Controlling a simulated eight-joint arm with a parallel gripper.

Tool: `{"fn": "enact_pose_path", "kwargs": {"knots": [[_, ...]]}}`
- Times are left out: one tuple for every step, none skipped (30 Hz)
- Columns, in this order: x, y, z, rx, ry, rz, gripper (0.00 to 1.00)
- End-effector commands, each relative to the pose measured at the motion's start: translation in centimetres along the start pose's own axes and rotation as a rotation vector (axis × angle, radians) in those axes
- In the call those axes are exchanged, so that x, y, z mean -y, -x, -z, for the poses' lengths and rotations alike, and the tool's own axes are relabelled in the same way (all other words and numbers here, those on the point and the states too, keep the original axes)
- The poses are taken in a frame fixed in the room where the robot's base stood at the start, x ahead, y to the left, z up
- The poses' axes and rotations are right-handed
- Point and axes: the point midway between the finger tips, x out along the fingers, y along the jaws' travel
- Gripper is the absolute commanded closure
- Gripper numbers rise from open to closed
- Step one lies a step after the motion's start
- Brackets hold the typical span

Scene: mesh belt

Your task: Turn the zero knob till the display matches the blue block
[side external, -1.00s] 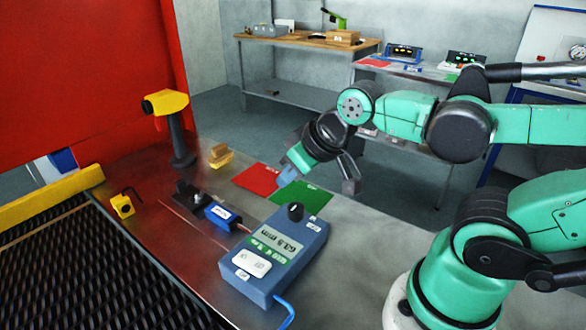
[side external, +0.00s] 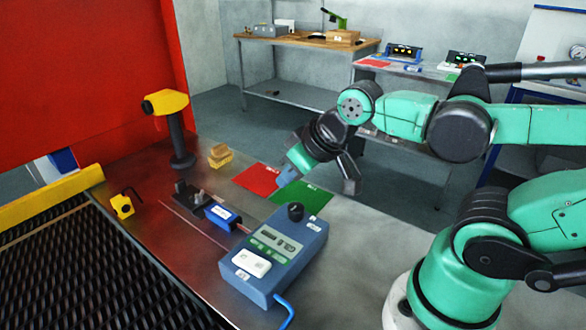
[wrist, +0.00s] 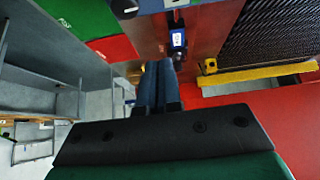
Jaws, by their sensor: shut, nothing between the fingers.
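A blue-grey display box (side external: 290,252) with a small screen (side external: 265,239) lies on the metal table in the side view. Its black zero knob (side external: 295,211) stands at the far end, and the screen's digits are too small to read surely. The blue block (side external: 222,216) with a white label sits left of the box, beside a dark fixture (side external: 190,195). The block also shows in the wrist view (wrist: 178,40). My gripper (side external: 284,181) is shut and empty, above the mats behind the knob, apart from it. Its blue fingers (wrist: 160,66) are together in the wrist view.
A red mat (side external: 257,179) and a green mat (side external: 313,201) lie behind the box. A yellow scanner on a dark stand (side external: 168,103), a yellow cube (side external: 122,206) and a mesh belt (side external: 95,275) are to the left. A blue cable (side external: 286,312) leaves the box's front.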

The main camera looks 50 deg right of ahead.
Motion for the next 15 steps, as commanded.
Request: {"fn": "enact_pose_path", "kwargs": {"knots": [[0.00,0.00,0.00,0.000,0.000,0.000,1.00],[0.00,0.00,0.00,0.000,0.000,0.000,1.00],[0.00,0.00,0.00,0.000,0.000,0.000,1.00],[0.00,0.00,0.00,0.000,0.000,0.000,1.00],[0.00,0.00,0.00,0.000,0.000,0.000,1.00],[0.00,0.00,0.00,0.000,0.000,0.000,1.00],[0.00,0.00,0.00,0.000,0.000,0.000,1.00],[0.00,0.00,0.00,0.000,0.000,0.000,0.97],[-0.01,0.00,0.00,0.001,0.002,0.000,0.86],[-0.03,-0.02,0.01,0.006,0.008,-0.001,0.77],[-0.08,-0.04,0.03,0.015,0.019,-0.002,0.69],[-0.19,-0.10,0.07,0.035,0.044,-0.003,0.57],[-0.30,-0.16,0.07,0.057,0.071,-0.004,0.49],[-0.43,-0.26,0.07,0.085,0.106,-0.004,0.40],[-0.66,-0.40,0.12,0.131,0.164,-0.001,0.29]]}}
